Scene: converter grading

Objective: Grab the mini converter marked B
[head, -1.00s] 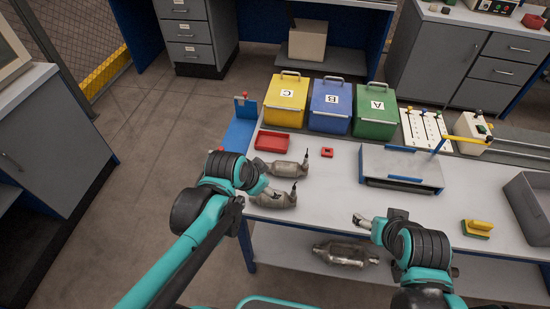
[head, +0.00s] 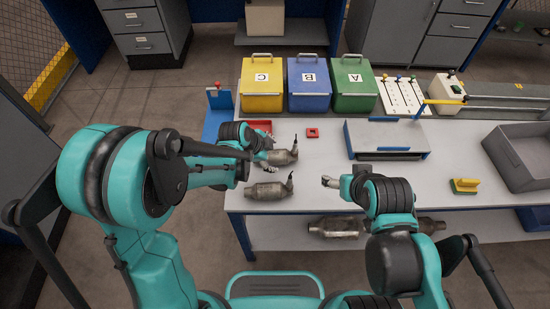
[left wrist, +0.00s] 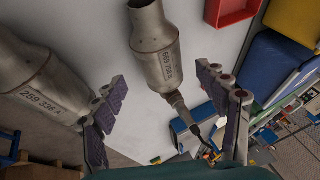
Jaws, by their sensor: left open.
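Two small grey metal converters lie on the white table. The far converter (head: 283,156) is beside the red tray, partly hidden by my left gripper (head: 264,148). The near converter (head: 266,191) lies closer to the table's front edge. In the left wrist view my open left gripper (left wrist: 157,78) has its fingers either side of the far converter (left wrist: 166,58), with no grip on it visible. Its label's last letter is hard to read. The near converter (left wrist: 38,78) shows a label ending in A. My right gripper (head: 330,181) is over the table, right of the converters; its fingers are small.
Yellow C (head: 262,101), blue B (head: 308,101) and green A (head: 354,101) bins stand at the back. The red tray (head: 259,125) is close to my left gripper. A larger converter (head: 337,227) lies on the lower shelf. A grey crate (head: 520,178) stands right.

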